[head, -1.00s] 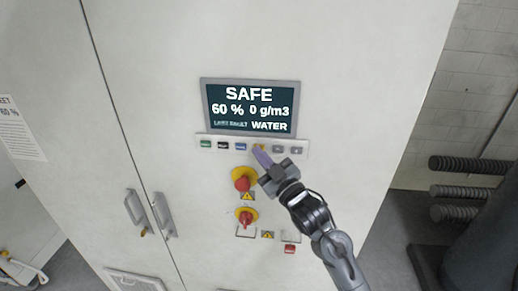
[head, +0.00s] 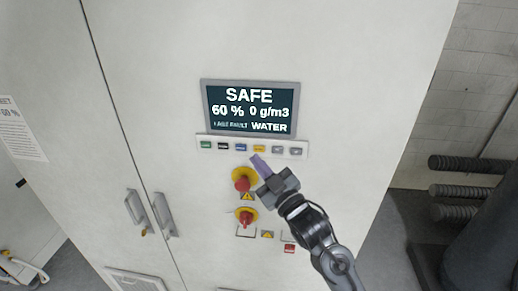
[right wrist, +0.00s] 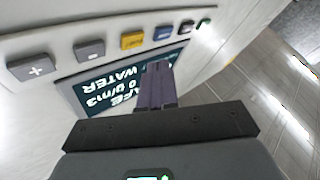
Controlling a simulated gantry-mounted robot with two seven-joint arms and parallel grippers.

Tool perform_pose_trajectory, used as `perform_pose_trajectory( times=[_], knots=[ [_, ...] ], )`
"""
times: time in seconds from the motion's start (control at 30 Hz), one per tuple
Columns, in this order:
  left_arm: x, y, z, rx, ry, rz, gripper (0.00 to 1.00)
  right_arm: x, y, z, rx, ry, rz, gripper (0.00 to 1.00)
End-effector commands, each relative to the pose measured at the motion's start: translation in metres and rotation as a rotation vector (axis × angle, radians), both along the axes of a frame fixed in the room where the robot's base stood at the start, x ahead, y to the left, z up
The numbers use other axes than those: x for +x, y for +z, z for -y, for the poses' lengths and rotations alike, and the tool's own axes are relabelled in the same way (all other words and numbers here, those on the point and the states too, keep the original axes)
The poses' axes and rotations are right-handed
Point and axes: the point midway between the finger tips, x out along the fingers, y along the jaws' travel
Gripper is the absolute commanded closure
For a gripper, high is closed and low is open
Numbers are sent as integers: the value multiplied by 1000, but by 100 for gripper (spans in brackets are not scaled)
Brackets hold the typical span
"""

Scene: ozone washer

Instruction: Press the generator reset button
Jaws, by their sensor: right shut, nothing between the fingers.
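A row of small buttons sits on a light strip (head: 200,138) under the cabinet's display. From left to right they are green (head: 206,145), black (head: 223,146), blue (head: 241,147), yellow (head: 259,148) and two grey ones. Their labels are too small to read, so I cannot tell which is the reset button. My right gripper (head: 257,160) is shut and empty, its purple fingertips just below the yellow button in the head view. In the right wrist view its fingers (right wrist: 157,70) overlap the display, near the yellow button (right wrist: 132,40) and blue button (right wrist: 163,33). My left gripper is out of view.
The display (head: 250,107) reads SAFE, 60 %, 0 g/m3 and WATER. Two red knobs on yellow plates, upper (head: 242,181) and lower (head: 246,218), lie below the buttons, close to my right gripper. Door handles (head: 134,207) stick out at the lower left.

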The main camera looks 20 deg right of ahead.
Motion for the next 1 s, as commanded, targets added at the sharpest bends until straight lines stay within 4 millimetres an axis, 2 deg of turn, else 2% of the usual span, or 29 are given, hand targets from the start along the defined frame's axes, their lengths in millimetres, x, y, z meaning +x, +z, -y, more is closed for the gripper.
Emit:
perform_pose_trajectory(
  times=[0.33,1.0],
  knots=[
    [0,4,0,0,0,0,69,-25,0,-14,1,0,0,100],
    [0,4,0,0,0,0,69,-27,0,-15,1,-1,0,100]
  ],
)
